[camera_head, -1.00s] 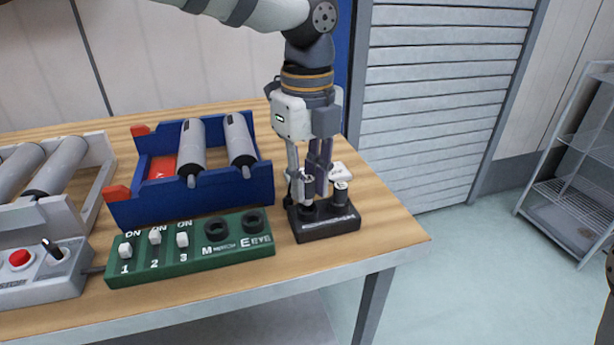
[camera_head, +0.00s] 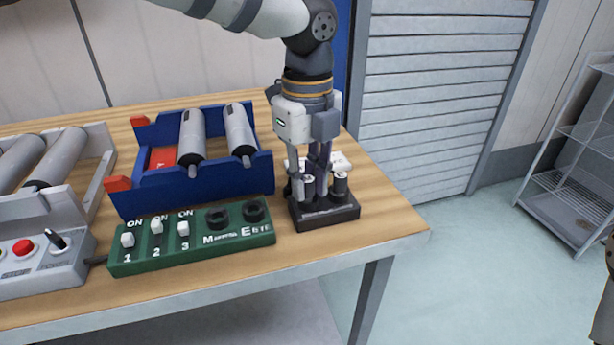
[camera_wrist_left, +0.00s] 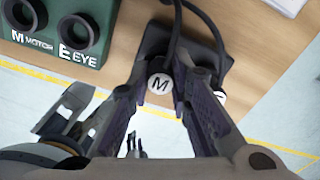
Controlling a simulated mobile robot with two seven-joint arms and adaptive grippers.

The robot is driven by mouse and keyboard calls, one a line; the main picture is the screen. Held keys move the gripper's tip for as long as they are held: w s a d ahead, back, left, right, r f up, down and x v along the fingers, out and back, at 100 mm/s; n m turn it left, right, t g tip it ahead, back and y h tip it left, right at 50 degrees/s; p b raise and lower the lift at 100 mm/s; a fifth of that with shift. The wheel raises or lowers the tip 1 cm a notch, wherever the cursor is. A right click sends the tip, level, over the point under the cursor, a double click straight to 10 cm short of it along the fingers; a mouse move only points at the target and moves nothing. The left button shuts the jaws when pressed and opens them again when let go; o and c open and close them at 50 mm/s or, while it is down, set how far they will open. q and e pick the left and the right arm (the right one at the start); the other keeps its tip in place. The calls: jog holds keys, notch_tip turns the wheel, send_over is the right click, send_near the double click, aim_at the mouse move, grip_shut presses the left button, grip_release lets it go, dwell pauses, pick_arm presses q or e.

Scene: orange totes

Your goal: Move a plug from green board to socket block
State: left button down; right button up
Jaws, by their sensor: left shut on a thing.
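My left gripper (camera_head: 314,192) points down at the black socket block (camera_head: 328,214), at the right end of the table. In the left wrist view, its fingers are closed around a plug with a white top marked M (camera_wrist_left: 159,84). The M plug is upright at the block; its seating is hidden. A second plug (camera_head: 340,185) stands upright in the block just to the right; in the wrist view its top (camera_wrist_left: 220,97) is partly hidden by a finger. The green board (camera_head: 190,256) lies left of the block, with empty round Motor (camera_head: 217,218) and Eye (camera_head: 254,211) sockets.
A blue tray (camera_head: 230,184) with grey rollers stands behind the green board. A grey control box (camera_head: 40,275) with a red button is at the left. The table's right edge is close to the block. A wire shelf (camera_head: 575,160) stands further right.

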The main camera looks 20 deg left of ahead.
pick_arm(q)
jog(key=shift+f, duration=0.15)
jog(key=c, duration=1.4)
grip_release()
notch_tip(320, 180, up, 12)
